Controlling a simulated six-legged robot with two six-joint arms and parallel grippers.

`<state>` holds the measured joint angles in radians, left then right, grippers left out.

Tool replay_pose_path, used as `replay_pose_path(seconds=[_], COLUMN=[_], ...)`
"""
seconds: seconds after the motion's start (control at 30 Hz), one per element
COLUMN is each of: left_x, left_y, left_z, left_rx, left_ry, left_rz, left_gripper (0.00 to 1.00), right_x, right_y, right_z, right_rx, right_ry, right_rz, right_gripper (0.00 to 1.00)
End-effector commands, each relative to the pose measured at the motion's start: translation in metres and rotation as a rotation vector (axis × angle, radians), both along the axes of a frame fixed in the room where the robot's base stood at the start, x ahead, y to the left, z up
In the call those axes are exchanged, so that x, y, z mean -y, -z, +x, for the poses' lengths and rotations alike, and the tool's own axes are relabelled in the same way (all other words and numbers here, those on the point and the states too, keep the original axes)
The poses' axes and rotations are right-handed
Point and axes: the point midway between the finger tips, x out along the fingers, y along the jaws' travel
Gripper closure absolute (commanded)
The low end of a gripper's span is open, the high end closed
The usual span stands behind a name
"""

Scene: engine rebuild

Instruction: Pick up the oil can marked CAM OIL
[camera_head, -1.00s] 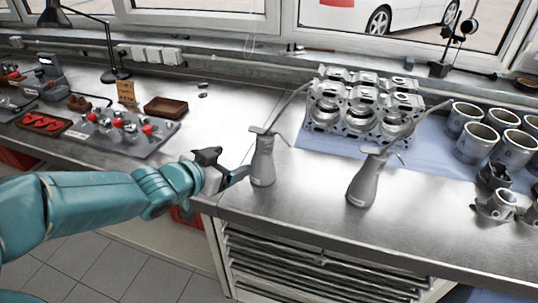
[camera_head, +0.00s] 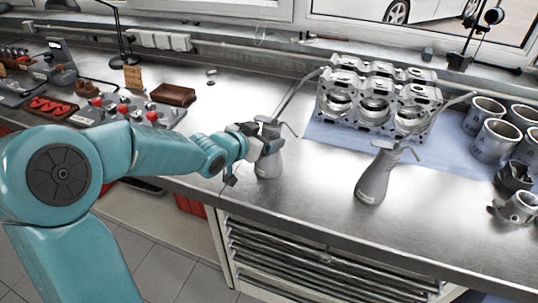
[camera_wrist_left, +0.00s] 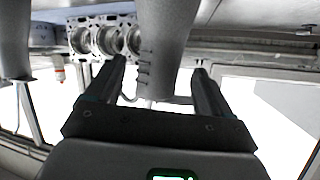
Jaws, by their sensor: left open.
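Two grey oil cans with long thin spouts stand upright on the steel bench. The left can (camera_head: 268,165) is partly hidden by my left gripper (camera_head: 259,149); the right can (camera_head: 375,178) stands apart near the front edge. No marking is readable on either can. In the left wrist view, which looks upside down, a can body (camera_wrist_left: 165,38) lies between the two open fingers (camera_wrist_left: 160,75), with a gap visible on the right side. Another can (camera_wrist_left: 14,40) shows at the left edge there. My right gripper is out of view.
A cylinder block (camera_head: 375,100) sits on a blue mat (camera_head: 325,133) behind the cans. Several cylinder sleeves (camera_head: 495,140) stand at the right. A brown tray (camera_head: 173,95) and a tray of red-capped parts (camera_head: 110,108) lie left. The bench between the cans is clear.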

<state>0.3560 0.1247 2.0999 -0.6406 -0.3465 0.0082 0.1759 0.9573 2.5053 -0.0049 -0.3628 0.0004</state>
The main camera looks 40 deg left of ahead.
Motion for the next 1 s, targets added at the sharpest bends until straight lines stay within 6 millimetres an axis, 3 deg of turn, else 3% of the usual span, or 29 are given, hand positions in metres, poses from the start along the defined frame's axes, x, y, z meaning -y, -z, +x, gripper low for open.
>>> replay_pose_path(seconds=[0.3, 0.57, 0.8, 0.83, 1.0], left_x=[0.000, 0.000, 0.000, 0.000, -0.001], left_y=[0.022, 0.023, 0.023, 0.023, 0.021], left_z=[0.043, 0.045, 0.045, 0.045, 0.045], left_rx=[-0.001, -0.001, -0.001, -0.001, 0.004], left_ry=[0.002, 0.001, 0.001, 0.001, 0.001], left_rz=[-0.001, 0.000, 0.000, 0.000, 0.001], left_gripper=[0.18, 0.18, 0.96, 1.00, 1.00], right_x=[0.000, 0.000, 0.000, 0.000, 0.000], right_y=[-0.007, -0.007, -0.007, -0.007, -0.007], right_z=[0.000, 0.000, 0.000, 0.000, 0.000], right_rx=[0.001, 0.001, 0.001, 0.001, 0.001], right_ry=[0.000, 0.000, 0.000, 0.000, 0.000], right_rz=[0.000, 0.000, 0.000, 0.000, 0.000], right_gripper=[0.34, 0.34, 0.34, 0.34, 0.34])
